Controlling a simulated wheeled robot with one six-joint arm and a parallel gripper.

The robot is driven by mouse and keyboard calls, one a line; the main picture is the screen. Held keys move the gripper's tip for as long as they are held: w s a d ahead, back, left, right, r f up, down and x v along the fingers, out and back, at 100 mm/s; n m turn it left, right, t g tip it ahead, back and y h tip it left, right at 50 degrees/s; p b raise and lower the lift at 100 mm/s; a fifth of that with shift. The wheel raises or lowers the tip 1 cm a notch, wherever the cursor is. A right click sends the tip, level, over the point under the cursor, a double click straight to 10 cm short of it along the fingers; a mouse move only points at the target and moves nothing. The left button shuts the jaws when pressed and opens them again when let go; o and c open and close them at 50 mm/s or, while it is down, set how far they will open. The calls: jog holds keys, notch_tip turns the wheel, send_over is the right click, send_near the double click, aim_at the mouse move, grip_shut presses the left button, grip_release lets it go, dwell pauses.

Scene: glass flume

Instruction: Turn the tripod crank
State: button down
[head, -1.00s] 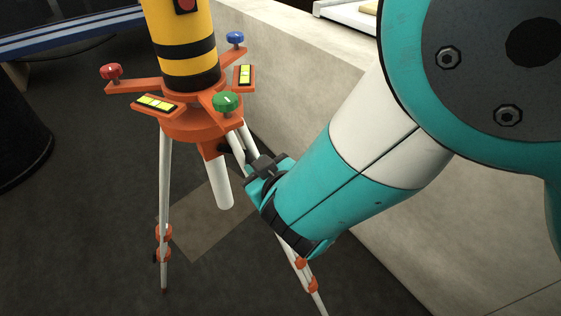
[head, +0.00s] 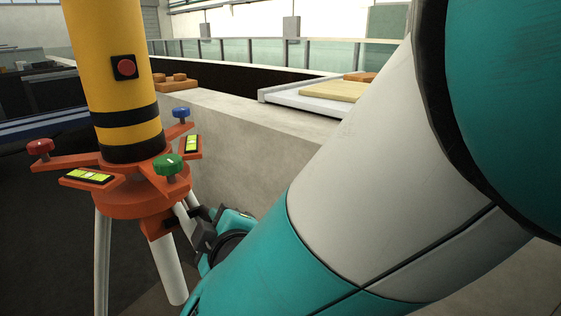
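The orange and white tripod (head: 125,203) stands at the left in the head view, carrying a yellow instrument column (head: 110,60) with black bands. Its crank is not clearly visible; the spot on the orange block (head: 160,222) under the head, facing my arm, is partly covered by my gripper. My gripper (head: 201,225) is beside the tripod, just right of that block, at or very near it. Its fingers are small, dark and overlapped by the tripod leg, so I cannot tell whether they are open or whether they touch the crank.
Red (head: 40,147), blue (head: 181,114) and green (head: 170,165) knobs and two yellow levels stick out around the tripod head. A concrete wall (head: 245,135) runs behind it, with a pale board (head: 320,97) on top. My arm fills the right side.

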dwell(0.4)
jog(key=c, duration=1)
grip_release()
jog(key=shift+s, duration=0.1)
